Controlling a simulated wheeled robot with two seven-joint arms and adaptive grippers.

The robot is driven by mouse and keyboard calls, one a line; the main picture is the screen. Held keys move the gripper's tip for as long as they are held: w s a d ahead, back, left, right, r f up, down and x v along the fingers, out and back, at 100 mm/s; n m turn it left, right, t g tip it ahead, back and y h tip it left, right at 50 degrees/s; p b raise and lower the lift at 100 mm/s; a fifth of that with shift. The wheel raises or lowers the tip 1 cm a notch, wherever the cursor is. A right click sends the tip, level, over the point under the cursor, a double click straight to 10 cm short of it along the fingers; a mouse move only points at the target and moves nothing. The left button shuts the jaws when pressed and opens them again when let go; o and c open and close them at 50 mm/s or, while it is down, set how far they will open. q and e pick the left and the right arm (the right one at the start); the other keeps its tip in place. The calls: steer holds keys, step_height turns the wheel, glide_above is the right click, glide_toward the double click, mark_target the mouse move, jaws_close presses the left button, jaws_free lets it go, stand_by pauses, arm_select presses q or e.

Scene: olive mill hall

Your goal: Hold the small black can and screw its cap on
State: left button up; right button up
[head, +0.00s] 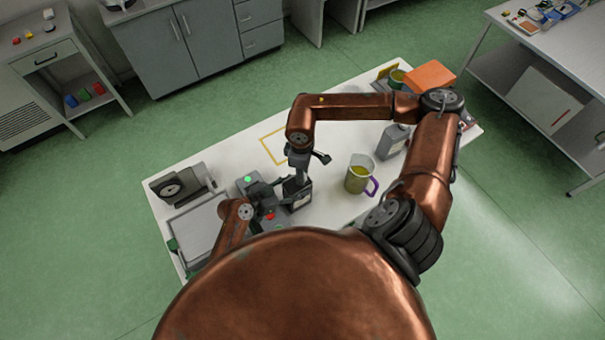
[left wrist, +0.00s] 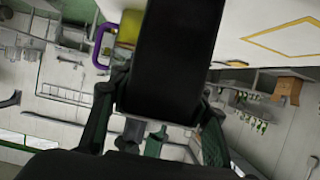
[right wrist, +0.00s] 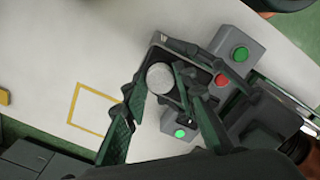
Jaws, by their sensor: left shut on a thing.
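The small black can (head: 301,196) stands near the middle front of the white table, with a pale label on its side. It fills the centre of the left wrist view (left wrist: 172,62). My left gripper (head: 280,203) is shut on the can, its fingers on either side of it. A round silver cap (right wrist: 160,78) shows over the can's top in the right wrist view; whether it is seated on the neck I cannot tell. My right gripper (right wrist: 158,80) points down above the can, open, with its fingertips on either side of the cap.
Grey boxes with green buttons (head: 248,180) and a red button stand close beside the can. A yellow square outline (head: 265,148) on the table behind is empty.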

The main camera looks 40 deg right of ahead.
steer(key=c, duration=0.6)
steer(key=m, duration=1.4)
steer(key=shift+m, duration=0.3)
steer(key=m, duration=0.5)
steer(key=o, duration=0.9)
